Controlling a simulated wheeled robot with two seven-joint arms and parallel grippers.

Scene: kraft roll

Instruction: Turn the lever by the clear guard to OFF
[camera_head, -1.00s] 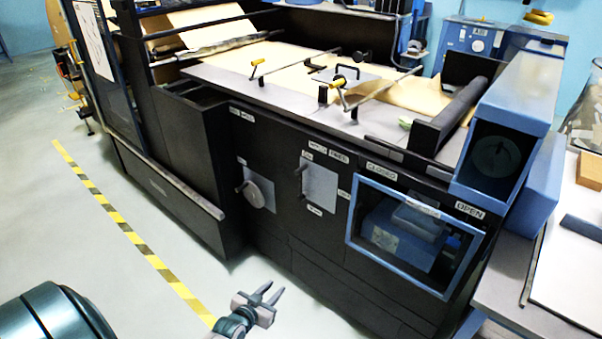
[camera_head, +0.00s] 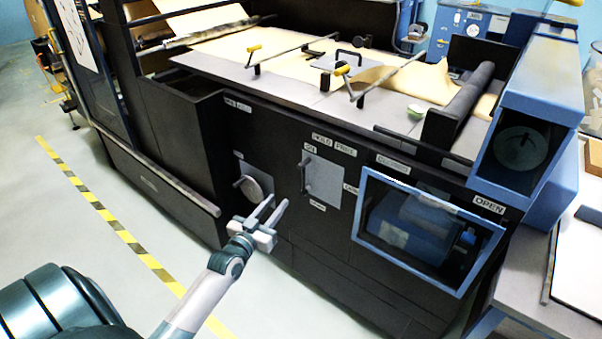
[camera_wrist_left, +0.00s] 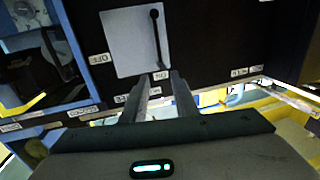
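The lever (camera_head: 304,176) is a dark bar on a light grey plate (camera_head: 325,180) on the black machine front, left of the clear guard (camera_head: 425,235). It stands upright along the plate's left side, with ON above and a label, likely OFF, to the right. In the left wrist view the scene appears upside down; the lever (camera_wrist_left: 157,40) runs along the plate (camera_wrist_left: 128,45), with OFF beside it and ON near its end. My left gripper (camera_head: 278,207) is open and empty, lower left of the lever and apart from it. My right gripper is out of view.
A round knob plate with a handle (camera_head: 258,187) is left of the lever, close to my left gripper. The blue-framed guard is closed over dark machinery. The worktop (camera_head: 290,85) above carries paper and rods. The floor (camera_head: 90,240) in front is clear.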

